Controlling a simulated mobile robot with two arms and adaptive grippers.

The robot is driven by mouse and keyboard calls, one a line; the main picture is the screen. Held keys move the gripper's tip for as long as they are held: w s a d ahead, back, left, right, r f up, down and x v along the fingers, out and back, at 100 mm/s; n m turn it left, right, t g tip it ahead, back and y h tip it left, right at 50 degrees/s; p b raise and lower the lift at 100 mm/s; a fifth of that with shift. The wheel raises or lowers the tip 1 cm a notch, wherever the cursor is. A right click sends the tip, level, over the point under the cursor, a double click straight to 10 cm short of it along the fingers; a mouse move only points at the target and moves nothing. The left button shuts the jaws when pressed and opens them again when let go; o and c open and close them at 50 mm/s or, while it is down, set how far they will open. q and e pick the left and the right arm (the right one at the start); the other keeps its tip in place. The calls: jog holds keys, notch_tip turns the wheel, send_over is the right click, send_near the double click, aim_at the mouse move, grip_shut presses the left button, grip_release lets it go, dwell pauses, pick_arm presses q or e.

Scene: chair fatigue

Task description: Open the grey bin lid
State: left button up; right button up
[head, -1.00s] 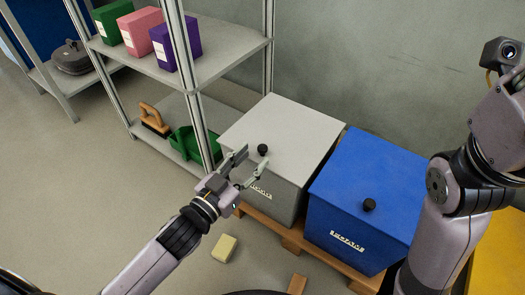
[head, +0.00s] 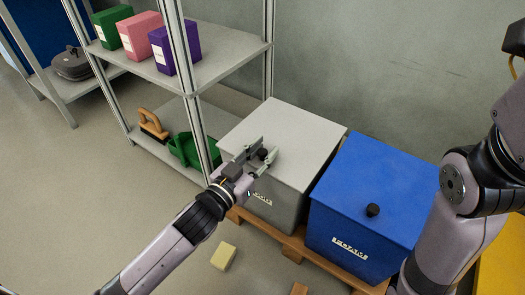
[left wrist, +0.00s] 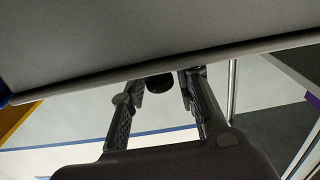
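The grey bin (head: 320,128) stands on a wooden pallet, its flat lid shut. A black knob (head: 264,154) sits near the front edge of the lid. My left gripper (head: 262,156) is open, with its fingers on either side of the knob. In the left wrist view the black knob (left wrist: 159,82) shows between the two fingertips (left wrist: 160,86), nearer the right finger; I cannot tell whether either finger touches it.
A blue bin (head: 365,190) with its own black knob stands right of the grey one. A metal shelf (head: 215,60) with coloured boxes rises close on the left. A yellow sponge-like block (head: 223,256) lies on the floor near the pallet (head: 292,246).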

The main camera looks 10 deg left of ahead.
pick_arm(q)
grip_shut()
dwell(0.3)
dwell(0.3)
